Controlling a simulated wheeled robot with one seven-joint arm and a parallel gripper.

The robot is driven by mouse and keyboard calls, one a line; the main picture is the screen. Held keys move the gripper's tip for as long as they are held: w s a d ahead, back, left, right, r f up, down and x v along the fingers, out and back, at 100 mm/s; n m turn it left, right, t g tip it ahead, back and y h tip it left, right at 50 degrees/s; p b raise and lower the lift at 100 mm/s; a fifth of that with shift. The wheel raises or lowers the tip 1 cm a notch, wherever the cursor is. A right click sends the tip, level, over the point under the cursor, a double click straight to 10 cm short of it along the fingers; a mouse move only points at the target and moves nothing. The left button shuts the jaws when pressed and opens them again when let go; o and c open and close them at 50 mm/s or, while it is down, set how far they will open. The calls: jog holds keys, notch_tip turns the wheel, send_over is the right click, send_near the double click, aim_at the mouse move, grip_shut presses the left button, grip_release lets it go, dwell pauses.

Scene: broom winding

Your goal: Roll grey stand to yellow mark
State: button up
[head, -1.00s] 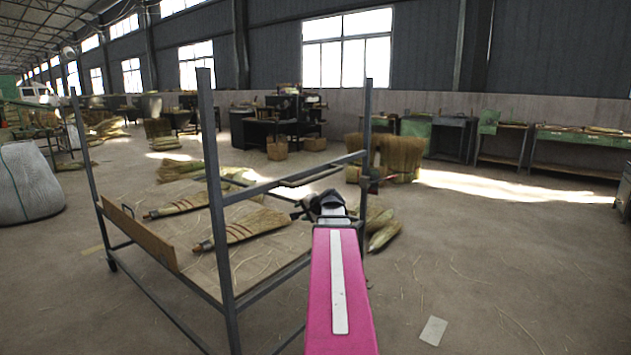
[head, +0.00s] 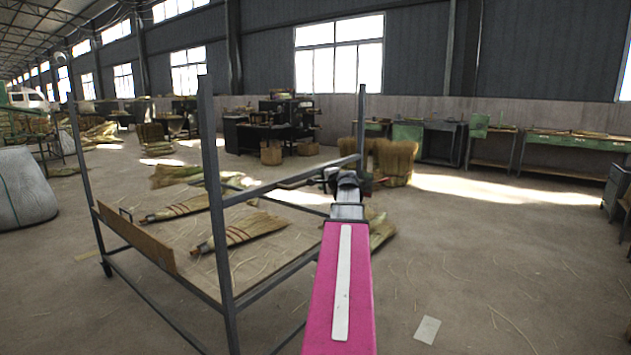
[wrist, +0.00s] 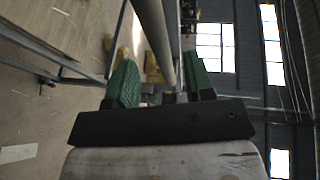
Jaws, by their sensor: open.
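The grey stand (head: 214,205) is an upright metal frame on the left and middle of the head view, with tall posts, a side rail and a low board deck. Brooms (head: 240,230) lie on its deck. My gripper (head: 335,176) is at the stand's right end, by the rail near the right post. In the wrist view its green fingers (wrist: 160,82) are apart, with a grey bar (wrist: 152,30) running between them; whether they touch it I cannot tell. A small dull yellowish patch (head: 89,253) lies on the floor left of the stand; I cannot tell whether it is the mark.
A pale card (head: 427,330) lies on the floor at the front right. A white sack (head: 24,188) stands at the far left. Broom bundles (head: 392,158) stand behind the stand, and green benches (head: 565,142) line the back wall. The floor at right is mostly clear, with loose straw.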

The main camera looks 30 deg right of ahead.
aim_at(317, 179)
jog(key=w, duration=0.3)
jog(key=w+f, duration=0.1)
jog(key=w, duration=0.1)
jog(key=shift+w, duration=0.25)
grip_shut()
jog(key=w+a, duration=0.6)
jog(key=w, duration=0.9)
jog(key=w+a, duration=0.6)
jog(key=w, duration=0.9)
jog(key=w+a, duration=0.7)
jog(key=w, duration=0.8)
jog(key=shift+w, duration=0.4)
grip_release()
jog(key=s+r, duration=0.2)
jog(key=s, duration=0.8)
jog(key=shift+s, duration=0.35)
